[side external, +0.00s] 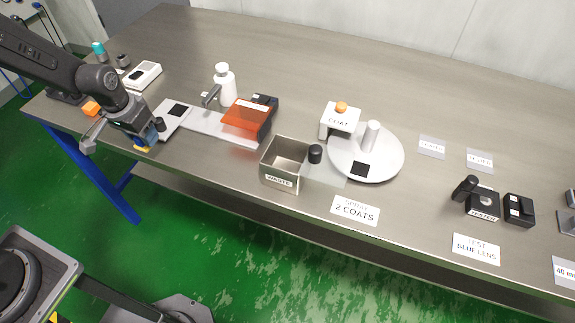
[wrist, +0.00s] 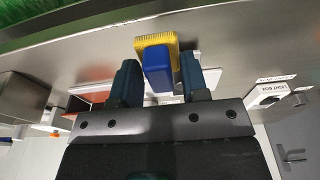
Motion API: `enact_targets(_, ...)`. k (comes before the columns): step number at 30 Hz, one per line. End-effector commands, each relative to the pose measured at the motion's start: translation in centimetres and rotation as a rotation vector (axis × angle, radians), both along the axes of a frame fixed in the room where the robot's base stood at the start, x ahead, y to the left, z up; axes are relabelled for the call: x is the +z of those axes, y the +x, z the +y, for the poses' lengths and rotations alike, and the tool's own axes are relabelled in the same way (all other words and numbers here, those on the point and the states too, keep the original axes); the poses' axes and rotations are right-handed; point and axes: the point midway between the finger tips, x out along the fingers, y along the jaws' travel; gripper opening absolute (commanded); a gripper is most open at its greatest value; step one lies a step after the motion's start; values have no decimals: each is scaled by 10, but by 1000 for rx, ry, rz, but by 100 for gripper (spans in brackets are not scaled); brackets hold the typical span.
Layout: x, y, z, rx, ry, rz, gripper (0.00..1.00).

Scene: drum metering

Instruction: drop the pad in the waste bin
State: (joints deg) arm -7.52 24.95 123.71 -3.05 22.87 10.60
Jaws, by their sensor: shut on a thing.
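My gripper (side external: 148,138) is at the left front of the bench, near the front edge. In the wrist view my gripper (wrist: 158,78) is shut on the pad (wrist: 157,62), which has a blue block and a yellow bristly or spongy face. In the side view only a little of the pad (side external: 141,149) shows below the fingers. The waste bin (side external: 279,181) is an open square metal box labelled WASTE, at the front edge well to the right of my gripper. A grey box at the left of the wrist view (wrist: 20,103) looks like this bin.
An orange-covered unit (side external: 247,115) and a white bottle (side external: 225,85) stand between my gripper and the bin, farther back. A black-capped item (side external: 315,153) and a round white turntable (side external: 385,168) are right of the bin. The front strip left of the bin is mostly clear.

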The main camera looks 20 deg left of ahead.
Motion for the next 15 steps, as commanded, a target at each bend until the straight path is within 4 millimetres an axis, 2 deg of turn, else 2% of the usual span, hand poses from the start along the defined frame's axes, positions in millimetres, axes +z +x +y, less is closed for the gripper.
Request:
enact_targets(5, 12, 28, -30, -92, -1, -6, 15)
enact_targets(9, 30, 60, -81, -221, -3, -6, 15)
enact_targets(15, 63, 88, -166, -409, -4, -4, 15)
